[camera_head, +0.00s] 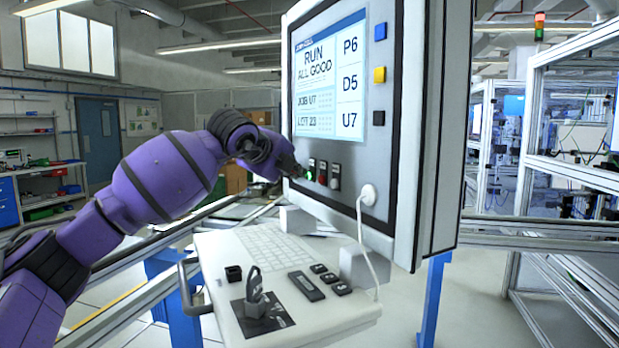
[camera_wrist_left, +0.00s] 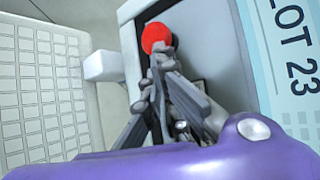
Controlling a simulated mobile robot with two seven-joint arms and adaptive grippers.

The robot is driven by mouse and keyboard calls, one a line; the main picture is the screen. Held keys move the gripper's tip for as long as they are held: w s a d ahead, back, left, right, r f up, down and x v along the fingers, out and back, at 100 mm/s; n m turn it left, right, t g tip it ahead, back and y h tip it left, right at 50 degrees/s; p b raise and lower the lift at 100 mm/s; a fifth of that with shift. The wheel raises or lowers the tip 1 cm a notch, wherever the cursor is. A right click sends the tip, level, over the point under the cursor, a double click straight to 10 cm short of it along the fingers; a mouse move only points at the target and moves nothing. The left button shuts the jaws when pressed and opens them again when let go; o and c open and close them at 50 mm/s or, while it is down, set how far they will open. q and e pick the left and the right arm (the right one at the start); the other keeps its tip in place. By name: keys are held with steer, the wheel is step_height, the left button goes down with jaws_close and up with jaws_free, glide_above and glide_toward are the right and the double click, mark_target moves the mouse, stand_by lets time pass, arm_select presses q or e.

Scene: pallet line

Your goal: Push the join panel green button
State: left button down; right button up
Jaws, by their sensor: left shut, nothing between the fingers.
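The join panel (camera_head: 411,120) is a grey box with a lit screen (camera_head: 329,80) reading "RUN ALL GOOD". Below the screen is a row of small controls: a green button (camera_head: 309,175) at the left, a red one (camera_head: 322,174) in the middle and a pale one (camera_head: 335,178) at the right. My left gripper (camera_head: 299,170) is shut and empty, its tips close to the green button; I cannot tell if they touch it. In the left wrist view its fingers (camera_wrist_left: 161,58) point at a round red knob (camera_wrist_left: 157,38) near the panel's edge. The green button is hidden there.
A console shelf with a keyboard (camera_head: 272,243) juts out under the panel. A white cable (camera_head: 364,232) hangs from the panel's socket. Metal rails and frames (camera_head: 555,240) stand around.

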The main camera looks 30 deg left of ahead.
arm_select(q)
steer(key=shift+s+a, duration=0.3)
steer(key=shift+s, duration=0.2)
arm_select(e)
steer(key=shift+s+f, duration=0.1)
steer(key=shift+f, duration=0.1)
arm_select(q)
steer(key=s+a+b, duration=0.1)
steer(key=s, duration=0.1)
steer(key=s+a, duration=0.1)
steer(key=s, duration=0.1)
steer(key=shift+a+b, duration=0.4)
arm_select(e)
steer(key=shift+s+f, duration=0.9)
steer(key=shift+f, duration=0.3)
